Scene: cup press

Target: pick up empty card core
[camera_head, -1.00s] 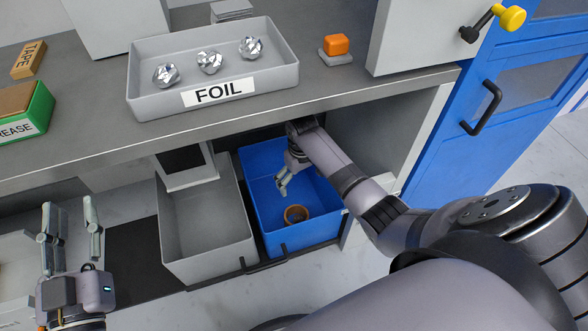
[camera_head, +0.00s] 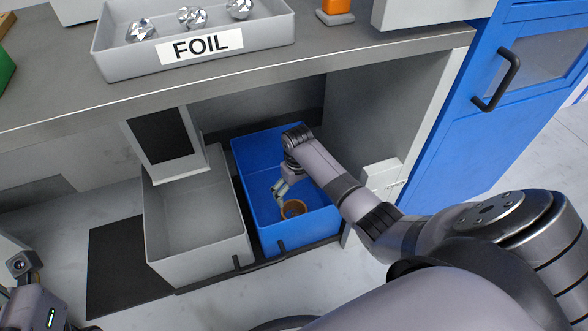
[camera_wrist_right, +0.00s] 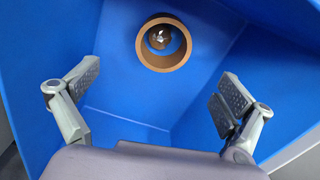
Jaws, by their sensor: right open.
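The empty card core (camera_head: 293,209) is a short brown ring. It lies in the blue bin (camera_head: 262,160) under the counter, near its front. My right gripper (camera_head: 281,188) reaches down into this bin, just behind and left of the core. In the right wrist view the core (camera_wrist_right: 164,43) shows its opening, beyond the fingertips and between their lines. A small shiny, dark round patch shows inside the ring. My right gripper (camera_wrist_right: 158,90) is open and empty, apart from the core. Only part of my left arm shows at the lower left; its fingers are out of view.
A grey bin (camera_head: 195,215) stands left of the blue bin, with a grey box-like device (camera_head: 165,143) behind it. The counter above holds a FOIL tray (camera_head: 195,45) with foil balls and an orange block (camera_head: 336,7). A blue door (camera_head: 480,110) is at right.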

